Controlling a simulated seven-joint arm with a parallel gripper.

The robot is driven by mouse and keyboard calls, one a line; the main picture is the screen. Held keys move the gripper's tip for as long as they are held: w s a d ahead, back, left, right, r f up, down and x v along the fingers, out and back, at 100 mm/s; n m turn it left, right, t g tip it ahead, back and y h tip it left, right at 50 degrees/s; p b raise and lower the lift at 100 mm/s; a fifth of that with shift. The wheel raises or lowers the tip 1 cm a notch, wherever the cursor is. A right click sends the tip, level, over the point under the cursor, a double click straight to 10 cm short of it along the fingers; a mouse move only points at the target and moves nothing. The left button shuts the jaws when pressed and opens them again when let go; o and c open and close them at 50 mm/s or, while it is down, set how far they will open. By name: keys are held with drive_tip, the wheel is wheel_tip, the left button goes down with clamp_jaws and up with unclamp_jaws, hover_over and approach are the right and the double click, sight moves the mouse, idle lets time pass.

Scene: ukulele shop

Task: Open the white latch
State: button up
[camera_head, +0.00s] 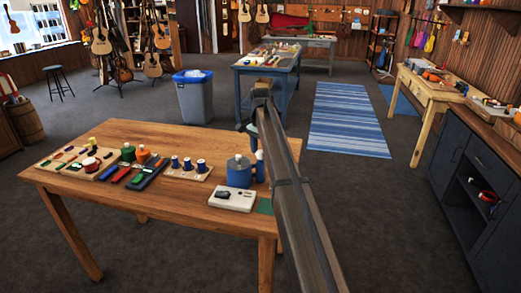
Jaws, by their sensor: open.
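A white block-like base (234,199) with small dark and grey fittings lies at the front right of the near wooden table (170,145). It is the only white piece there that looks like a latch, but its fittings are too small to tell whether it is open or shut. My arm reaches up from the bottom right across the table's right end. My gripper (258,100) is at the far end of the arm, above and beyond the white base and apart from it. It is open and nothing shows in it; its fingers are small and hard to make out.
A blue pot-like container (239,172) stands just behind the white base. Blue spools (187,164) and boards with coloured pieces (88,163) fill the table's left and middle. The table's front left strip is clear.

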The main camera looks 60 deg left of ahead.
sight(260, 151)
wheel_tip(260, 151, up, 14)
idle(0.6)
drive_tip(key=shift+f, duration=0.15)
idle(0.3)
